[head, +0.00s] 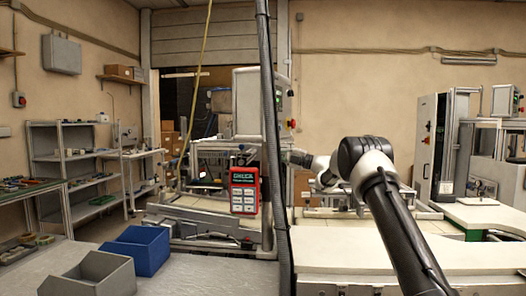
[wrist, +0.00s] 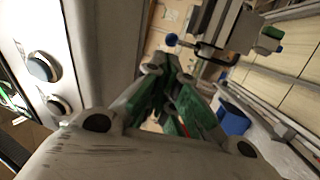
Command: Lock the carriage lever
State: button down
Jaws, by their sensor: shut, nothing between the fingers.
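In the wrist view, my gripper (wrist: 164,68) points away from the camera, its green-padded fingers drawn together with nothing between them. In the head view, my arm reaches toward the machine in the middle. The gripper and lever cannot be made out there.
A red control box (head: 244,190) hangs before the machine. A blue bin (head: 140,250) and grey bin (head: 98,274) sit at front left. A pale bench (head: 350,256) lies under my arm.

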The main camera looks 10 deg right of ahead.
jog(key=shift+s+d+f, duration=0.1)
jog(key=shift+s+d, duration=0.05)
jog(key=shift+d, duration=0.15)
